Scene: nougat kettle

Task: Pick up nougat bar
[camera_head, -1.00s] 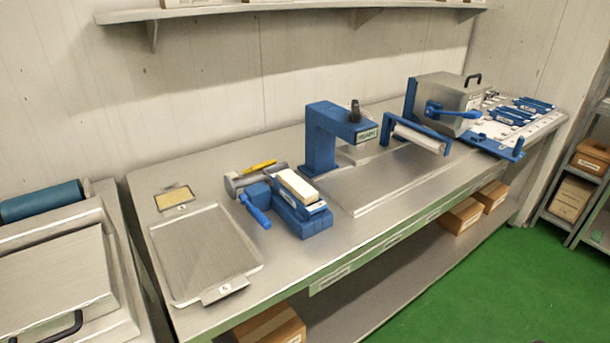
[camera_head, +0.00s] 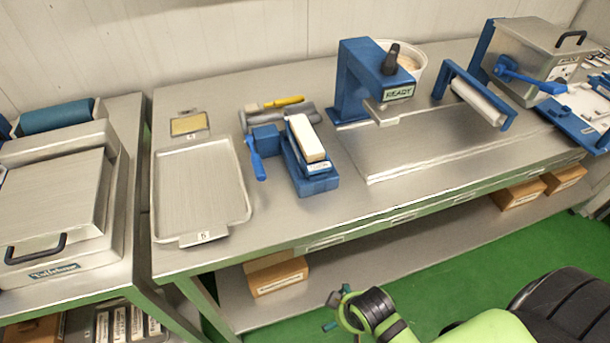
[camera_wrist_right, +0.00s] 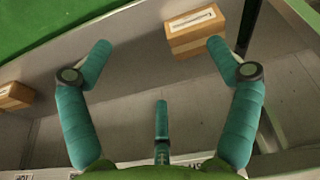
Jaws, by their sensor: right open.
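A cream-coloured bar (camera_head: 306,138), which looks like the nougat bar, lies in a blue holder (camera_head: 322,183) on the steel table. My right gripper (camera_head: 334,312) is below and in front of the table's front edge, apart from the bar. In the right wrist view my right gripper (camera_wrist_right: 158,60) has its fingers spread with nothing between them. That view shows the area under the table, and the bar is not in it. My left gripper does not show.
An empty metal tray (camera_head: 200,190) lies left of the holder, with a small framed plate (camera_head: 189,123) behind it. A blue press (camera_head: 362,80) marked READY stands to the right. Cardboard boxes (camera_head: 276,278) sit on the lower shelf. The steel tabletop's front edge lies between gripper and bar.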

